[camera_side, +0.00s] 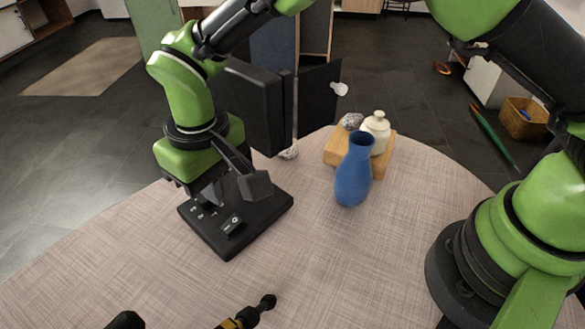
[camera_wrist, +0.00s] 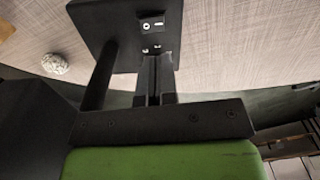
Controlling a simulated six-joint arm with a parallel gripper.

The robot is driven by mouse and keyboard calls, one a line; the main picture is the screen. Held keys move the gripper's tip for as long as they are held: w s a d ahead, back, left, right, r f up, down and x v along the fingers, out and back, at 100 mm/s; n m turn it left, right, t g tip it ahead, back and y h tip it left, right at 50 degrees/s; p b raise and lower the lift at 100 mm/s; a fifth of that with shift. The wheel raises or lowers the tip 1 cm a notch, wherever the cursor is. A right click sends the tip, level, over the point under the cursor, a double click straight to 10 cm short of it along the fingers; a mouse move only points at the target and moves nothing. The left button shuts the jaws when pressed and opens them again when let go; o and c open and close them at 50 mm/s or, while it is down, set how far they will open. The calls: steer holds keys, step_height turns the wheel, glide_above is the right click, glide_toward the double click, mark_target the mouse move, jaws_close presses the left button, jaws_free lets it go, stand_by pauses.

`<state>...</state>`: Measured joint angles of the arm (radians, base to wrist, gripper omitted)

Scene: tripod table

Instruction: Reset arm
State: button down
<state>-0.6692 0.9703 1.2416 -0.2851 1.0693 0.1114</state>
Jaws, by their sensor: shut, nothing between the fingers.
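My gripper (camera_side: 213,192) points down over a black switch panel (camera_side: 224,245) on the round table, at the left of the side view. In the wrist view my gripper's dark fingers (camera_wrist: 155,65) are together with nothing between them. The panel (camera_wrist: 95,18) is beyond the fingertips there, with a small rocker switch and round knobs or screws on it. I cannot tell whether the fingertips touch the panel.
A blue vase (camera_side: 353,182) stands right of the panel, in front of a wooden block (camera_side: 384,163) bearing a white lidded jar (camera_side: 377,128) and a grey lump (camera_side: 351,121). A whitish lump (camera_side: 289,153) lies near black upright panels (camera_side: 255,105).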

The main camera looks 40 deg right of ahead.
step_height(320, 180, up, 11)
steer(key=w+a+n+t+y, duration=0.1)
steer(key=w+t+y, duration=0.1)
steer(key=t+y, duration=0.1)
steer(key=s+d+r+m, duration=0.1)
steer(key=d+r, duration=0.2)
steer(key=d, duration=0.1)
steer(key=s+d+r+m+t, duration=0.1)
steer(key=s+d+r, duration=0.1)
steer(key=d+r, duration=0.2)
steer(key=s+d+r+m, duration=0.1)
steer(key=d+r, duration=0.2)
steer(key=d, duration=0.1)
steer(key=shift+s+d+r+t, duration=0.2)
steer(key=shift+s+d+t, duration=0.05)
steer(key=shift+t, duration=0.15)
steer(key=s+d+f+m+t+h, duration=0.1)
steer(key=s+d+m, duration=0.4)
steer(key=s+d, duration=0.6)
steer(key=s+t, duration=0.1)
steer(key=s, duration=0.3)
